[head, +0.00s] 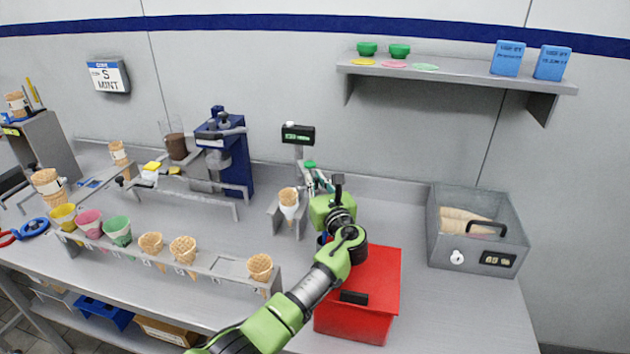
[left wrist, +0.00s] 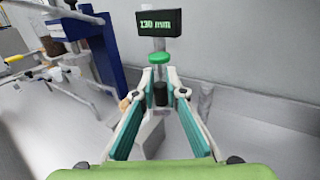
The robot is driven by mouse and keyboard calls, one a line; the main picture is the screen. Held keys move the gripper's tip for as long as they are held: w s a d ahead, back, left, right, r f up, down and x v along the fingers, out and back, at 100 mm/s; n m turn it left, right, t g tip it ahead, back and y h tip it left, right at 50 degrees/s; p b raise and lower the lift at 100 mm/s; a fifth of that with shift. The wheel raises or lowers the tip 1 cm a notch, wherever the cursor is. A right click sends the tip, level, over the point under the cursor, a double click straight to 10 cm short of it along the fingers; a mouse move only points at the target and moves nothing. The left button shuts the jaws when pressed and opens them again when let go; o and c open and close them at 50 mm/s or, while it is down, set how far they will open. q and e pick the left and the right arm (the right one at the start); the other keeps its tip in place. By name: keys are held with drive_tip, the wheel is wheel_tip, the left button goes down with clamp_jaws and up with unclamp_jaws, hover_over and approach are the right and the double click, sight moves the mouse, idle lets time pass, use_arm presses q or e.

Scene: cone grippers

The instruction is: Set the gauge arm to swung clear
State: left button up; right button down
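The gauge (head: 298,135) is a post with a dark display on top, standing behind a small grey cone stand. The left wrist view shows the display (left wrist: 160,23) reading 130 mm, with a green knob (left wrist: 159,59) below it. The green knob (head: 310,163) also shows in the head view, just beyond my left gripper (head: 318,180). In the left wrist view my left gripper (left wrist: 162,82) is open, its teal-padded fingers either side of a dark upright piece (left wrist: 160,94) below the knob. Whether they touch it is unclear. The gauge arm's exact angle is hard to tell. My right gripper is out of view.
A blue press (head: 235,165) is farther left. A red box (head: 375,285) lies under my forearm, a grey bin (head: 440,225) to the right. A cone rack (head: 205,268) runs along the front.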

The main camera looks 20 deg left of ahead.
use_arm(q)
drive_tip(key=shift+o, duration=1.3)
drive_tip(key=v, duration=1.2)
drive_tip(key=shift+a, duration=0.1)
drive_tip(key=shift+c, duration=0.3)
